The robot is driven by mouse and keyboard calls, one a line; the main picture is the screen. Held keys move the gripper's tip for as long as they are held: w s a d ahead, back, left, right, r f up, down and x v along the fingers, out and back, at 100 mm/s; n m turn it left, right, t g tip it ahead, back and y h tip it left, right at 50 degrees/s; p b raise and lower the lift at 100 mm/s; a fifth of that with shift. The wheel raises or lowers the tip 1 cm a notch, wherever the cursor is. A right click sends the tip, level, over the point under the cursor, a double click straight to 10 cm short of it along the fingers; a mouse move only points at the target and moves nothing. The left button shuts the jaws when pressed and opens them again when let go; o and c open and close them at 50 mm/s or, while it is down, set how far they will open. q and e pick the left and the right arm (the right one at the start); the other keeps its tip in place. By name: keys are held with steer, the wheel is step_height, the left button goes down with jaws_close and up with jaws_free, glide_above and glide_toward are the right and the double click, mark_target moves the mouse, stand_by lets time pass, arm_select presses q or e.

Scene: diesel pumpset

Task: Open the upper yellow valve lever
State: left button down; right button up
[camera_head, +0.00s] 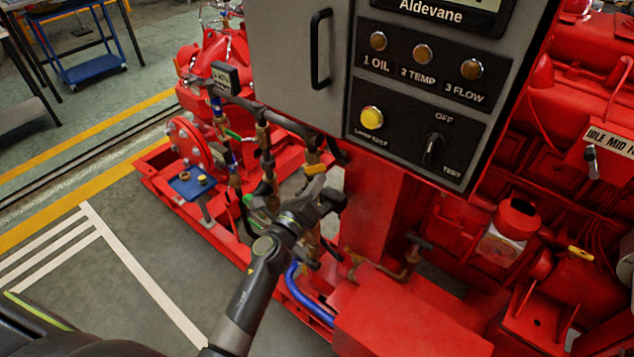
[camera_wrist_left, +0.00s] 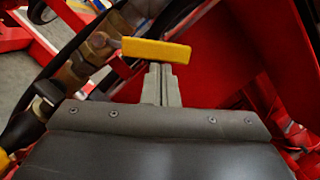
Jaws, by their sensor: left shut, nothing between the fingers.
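The upper yellow valve lever (camera_head: 315,169) shows in the head view as a small yellow piece on the pipework left of the red column. In the left wrist view the yellow lever (camera_wrist_left: 156,51) is a flat bar, lying nearly level across the picture, with its left end at a brass valve body (camera_wrist_left: 90,58). My left gripper (camera_head: 316,184) is at the pipework just by the lever. In the wrist view its fingers (camera_wrist_left: 161,72) are shut together and empty, with their tips at the lever's lower edge. I cannot tell whether they touch. My right gripper is not in view.
A grey control cabinet (camera_head: 277,70) with a black handle stands above the pipework. The red column (camera_head: 375,200) is close on the right. Dark pipes and hoses crowd the left gripper. A blue hose (camera_head: 305,298) runs below. Open floor (camera_head: 100,270) lies to the left.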

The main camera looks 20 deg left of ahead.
arm_select(q)
steer(key=w+a+r+n+g+y+p, duration=0.1)
steer(key=a+r+n+p, duration=0.3)
steer(key=n+p, duration=0.6)
steer(key=shift+w+a+r+g+y+p, duration=0.2)
steer(key=shift+w+r+g+y+p, duration=0.2)
steer(key=shift+p, duration=1.35)
